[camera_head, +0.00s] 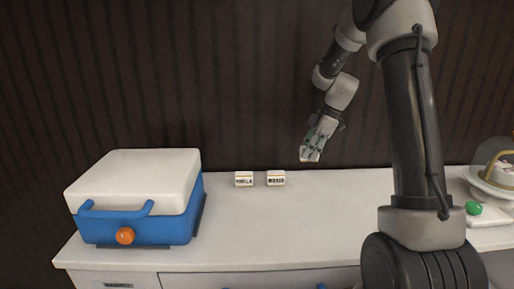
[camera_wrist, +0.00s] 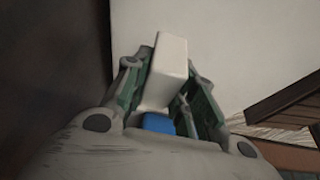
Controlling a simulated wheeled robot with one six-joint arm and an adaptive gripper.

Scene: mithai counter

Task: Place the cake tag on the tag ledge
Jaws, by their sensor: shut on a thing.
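My gripper (camera_head: 311,148) is above the back of the counter, to the right of two small white tags, pointing down and slightly left. In the wrist view my gripper (camera_wrist: 160,95) is shut on a white block-shaped tag (camera_wrist: 166,62), likely the cake tag. No lettering shows on the side of it that I see. A small pale end of the held tag (camera_head: 308,155) shows below the fingers in the head view. The tag is clear of the counter. I cannot clearly identify the tag ledge; a dark brown wooden piece (camera_wrist: 285,102) shows at the right of the wrist view.
Two lettered white tags, a left one (camera_head: 244,179) and a right one (camera_head: 276,178), stand at the back of the counter (camera_head: 290,225). A blue box with a white lid (camera_head: 135,180) is at left. A glass dome (camera_head: 493,155) and green knob (camera_head: 473,208) are at right.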

